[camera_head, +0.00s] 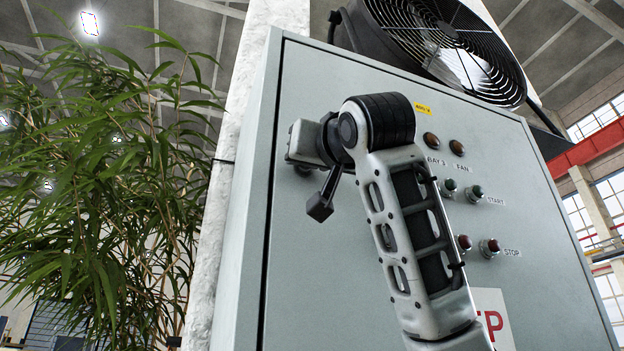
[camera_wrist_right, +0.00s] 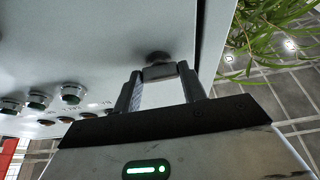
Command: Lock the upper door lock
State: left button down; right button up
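The upper door lock (camera_wrist_right: 158,57) shows in the right wrist view as a dark round base with a short grey handle (camera_wrist_right: 160,72) on the cabinet door, near its edge. My right gripper (camera_wrist_right: 161,77) has one finger on each side of this handle, and both fingertips appear to touch it. In the head view my right gripper (camera_head: 305,143) is up against the upper left part of the door. There its fingers and most of the lock are hidden behind the gripper body and my arm. My left gripper is not in view.
The grey cabinet (camera_head: 345,285) carries lamps and buttons (camera_head: 490,248) right of my arm and a yellow label (camera_head: 422,109). A red-lettered sign (camera_head: 492,318) is partly covered by my arm. A fan (camera_head: 450,40) sits above. A leafy plant (camera_head: 100,190) and white pillar stand left.

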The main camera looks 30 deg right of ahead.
jog(key=shift+c, duration=1.2)
jog(key=shift+m, duration=0.3)
jog(key=shift+w+a+r+m+g+h, duration=0.15)
jog(key=shift+m+g+h, duration=0.9)
jog(key=shift+m, duration=2.6)
jog(key=shift+s+a+r+m+g+h, duration=0.15)
jog(key=shift+m+g+h, duration=0.9)
jog(key=shift+m, duration=2.55)
jog(key=shift+w+a+r+m+g+h, duration=0.15)
jog(key=shift+m+g+h, duration=0.35)
jog(key=shift+m+g, duration=2.15)
jog(key=shift+m+t, duration=1.05)
jog(key=shift+m, duration=0.05)
